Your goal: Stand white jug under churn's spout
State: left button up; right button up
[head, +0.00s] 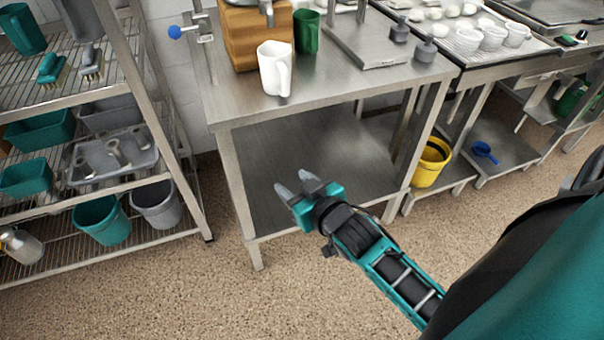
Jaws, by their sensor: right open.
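The white jug (275,69) stands upright on the steel table, in front of a wooden churn (241,38). The churn's top is cut off by the frame's upper edge, and I cannot make out its spout clearly. A green jug (307,31) stands just right of the white one. My right gripper (295,188) is open and empty, in front of the table and below the level of its top, well apart from the white jug. My left gripper is not in view.
The steel table (225,105) has a lower shelf. A scale (380,62) and weights stand on its right part. A rack (180,150) with tubs stands at left. A yellow bucket (430,165) is at right. Open floor lies in front.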

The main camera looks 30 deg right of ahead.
jog(key=s+a+f+n+g+y, duration=0.1)
jog(key=s+a+f+g+y, duration=0.1)
jog(key=s+a+f, duration=0.3)
jog(key=s+f+g, duration=0.1)
jog(key=s+f, duration=0.3)
jog(key=s, duration=0.2)
jog(key=shift+a+f+n, duration=0.2)
jog(key=shift+a+n, duration=0.15)
jog(key=shift+n, duration=0.05)
jog(key=shift+r, duration=0.1)
jog(key=shift+r+p, duration=0.45)
jog(key=shift+p, duration=0.05)
